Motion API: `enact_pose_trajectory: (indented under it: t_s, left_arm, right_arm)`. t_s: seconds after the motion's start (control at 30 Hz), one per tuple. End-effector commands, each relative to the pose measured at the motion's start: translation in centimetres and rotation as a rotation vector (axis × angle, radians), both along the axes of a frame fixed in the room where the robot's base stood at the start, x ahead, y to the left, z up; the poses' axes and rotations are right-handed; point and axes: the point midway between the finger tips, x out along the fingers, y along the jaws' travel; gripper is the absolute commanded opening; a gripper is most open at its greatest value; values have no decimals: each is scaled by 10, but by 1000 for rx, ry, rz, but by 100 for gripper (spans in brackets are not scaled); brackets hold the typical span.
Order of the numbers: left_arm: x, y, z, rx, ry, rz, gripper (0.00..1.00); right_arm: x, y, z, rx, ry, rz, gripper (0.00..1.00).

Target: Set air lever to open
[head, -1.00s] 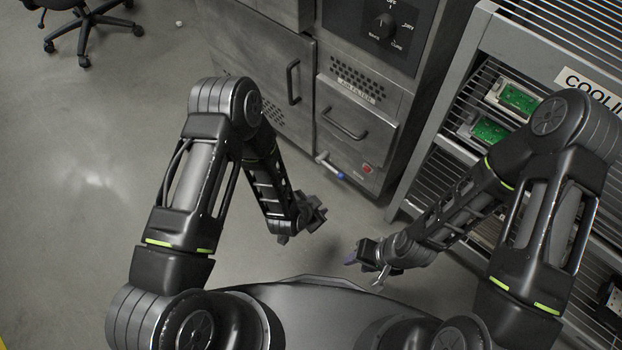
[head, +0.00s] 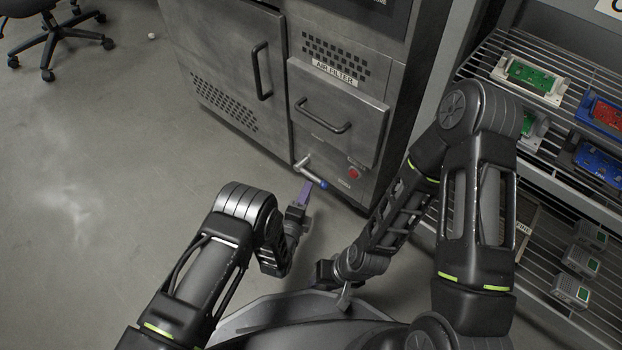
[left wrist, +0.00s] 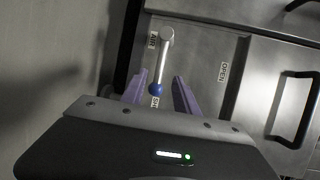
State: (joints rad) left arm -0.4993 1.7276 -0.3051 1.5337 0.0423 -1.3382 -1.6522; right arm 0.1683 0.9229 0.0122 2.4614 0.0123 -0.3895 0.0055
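The air lever (head: 311,173) is a metal handle with a blue end, low on the front of the metal cabinet. In the left wrist view the lever (left wrist: 163,62) points toward a partly hidden label starting "SH" (left wrist: 155,102). An "OPEN" label (left wrist: 223,72) is to its right. My left gripper (head: 304,192) is just in front of the lever. In the left wrist view its purple fingers (left wrist: 160,80) are apart, with the blue end showing between them; contact is not visible. My right gripper (head: 332,280) is low near my base, away from the lever; its finger gap is unclear.
The cabinet has an "AIR FILTER" drawer (head: 338,108) with a handle, a red button (head: 354,173) right of the lever, and a door handle (head: 261,70). A wire shelf (head: 540,178) with circuit boards stands at the right.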

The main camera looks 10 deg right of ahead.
Motion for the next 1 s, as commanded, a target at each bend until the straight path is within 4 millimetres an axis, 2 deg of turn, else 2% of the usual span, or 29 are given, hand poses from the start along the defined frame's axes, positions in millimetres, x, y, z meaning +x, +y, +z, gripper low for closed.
enact_pose_trajectory:
  t_s: [0.17,0.6,0.97,1.0]
  left_arm:
    - [9,-4,-3,-3,-2,1,36]
    - [62,-32,-16,-3,-1,1,36]
    - [68,-35,-14,-2,2,2,36]
    - [68,-35,-14,-2,2,2,34]
  right_arm:
    - [1,0,-7,1,0,0,36]
    - [5,-1,-34,7,-2,-3,36]
    - [6,-2,-34,8,-2,-4,36]
    - [6,-2,-34,8,-3,-3,36]
